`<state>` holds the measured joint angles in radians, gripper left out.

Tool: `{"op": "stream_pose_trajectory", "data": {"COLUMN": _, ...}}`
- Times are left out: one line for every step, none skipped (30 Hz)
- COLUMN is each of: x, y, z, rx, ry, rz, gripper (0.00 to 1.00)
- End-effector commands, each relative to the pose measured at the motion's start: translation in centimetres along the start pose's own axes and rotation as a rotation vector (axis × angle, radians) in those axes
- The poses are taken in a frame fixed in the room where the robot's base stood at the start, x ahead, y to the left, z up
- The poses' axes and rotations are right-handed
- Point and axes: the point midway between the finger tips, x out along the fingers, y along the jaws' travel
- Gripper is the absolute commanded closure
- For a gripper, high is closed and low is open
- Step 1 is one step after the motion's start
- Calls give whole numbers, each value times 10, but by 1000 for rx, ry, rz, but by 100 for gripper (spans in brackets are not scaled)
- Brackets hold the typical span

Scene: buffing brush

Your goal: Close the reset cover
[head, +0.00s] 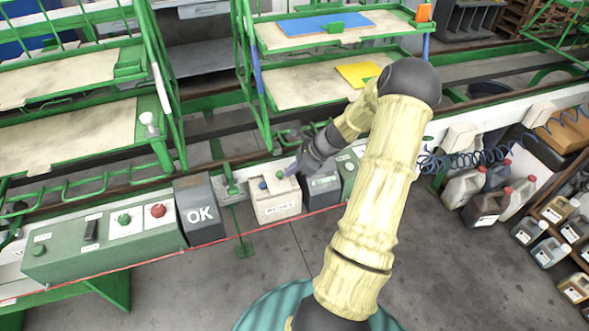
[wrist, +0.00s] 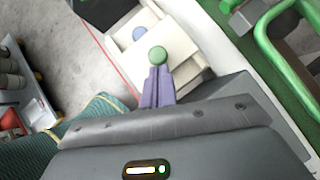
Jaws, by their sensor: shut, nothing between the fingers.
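A white control box (head: 276,205) with a blue button (head: 262,184) and a green button stands on the rail in the head view. In the wrist view, the blue button (wrist: 139,33) and the green button (wrist: 158,53) show on pale panels (wrist: 183,48). I cannot tell for sure which part is the reset cover or how far open it is. My gripper (head: 293,169) is shut and empty at the box's right side. In the wrist view its purple fingers (wrist: 158,76) point at the green button and overlap its lower edge; contact is unclear.
A dark grey OK box (head: 201,212) stands left of the white box, and another dark grey box (head: 322,186) to its right. A green panel (head: 105,235) with several buttons is farther left. Green racks (head: 335,80) rise behind. The floor (head: 270,270) in front has free room.

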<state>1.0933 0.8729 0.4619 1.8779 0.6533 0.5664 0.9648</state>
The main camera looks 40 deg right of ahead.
Motion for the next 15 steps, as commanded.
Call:
{"op": "stream_pose_trajectory", "data": {"x": 0, "y": 0, "z": 0, "rx": 0, "ry": 0, "rz": 0, "gripper": 100}}
{"op": "stream_pose_trajectory", "data": {"x": 0, "y": 1, "z": 1, "rx": 0, "ry": 0, "rz": 0, "gripper": 100}}
{"op": "stream_pose_trajectory", "data": {"x": 2, "y": 2, "z": 3, "rx": -1, "ry": 0, "rz": 1, "gripper": 100}}
{"op": "stream_pose_trajectory", "data": {"x": 4, "y": 3, "z": 6, "rx": -2, "ry": -1, "rz": 1, "gripper": 100}}
{"op": "stream_pose_trajectory", "data": {"x": 6, "y": 5, "z": 9, "rx": -1, "ry": -1, "rz": 2, "gripper": 100}}
{"op": "stream_pose_trajectory", "data": {"x": 10, "y": 9, "z": 14, "rx": -1, "ry": -1, "rz": 3, "gripper": 100}}
{"op": "stream_pose_trajectory", "data": {"x": 13, "y": 11, "z": 18, "rx": -2, "ry": -1, "rz": 3, "gripper": 100}}
{"op": "stream_pose_trajectory", "data": {"x": 16, "y": 14, "z": 22, "rx": -2, "ry": -1, "rz": 4, "gripper": 100}}
{"op": "stream_pose_trajectory", "data": {"x": 21, "y": 18, "z": 27, "rx": -2, "ry": 0, "rz": 3, "gripper": 100}}
{"op": "stream_pose_trajectory", "data": {"x": 24, "y": 20, "z": 30, "rx": -1, "ry": 0, "rz": 3, "gripper": 100}}
{"op": "stream_pose_trajectory", "data": {"x": 26, "y": 22, "z": 33, "rx": -2, "ry": 0, "rz": 3, "gripper": 100}}
{"op": "stream_pose_trajectory", "data": {"x": 29, "y": 24, "z": 36, "rx": 0, "ry": 0, "rz": 1, "gripper": 100}}
{"op": "stream_pose_trajectory", "data": {"x": 30, "y": 25, "z": 37, "rx": 0, "ry": 0, "rz": 1, "gripper": 100}}
{"op": "stream_pose_trajectory", "data": {"x": 31, "y": 25, "z": 38, "rx": 0, "ry": 0, "rz": 1, "gripper": 100}}
{"op": "stream_pose_trajectory", "data": {"x": 31, "y": 26, "z": 38, "rx": 0, "ry": 0, "rz": 1, "gripper": 100}}
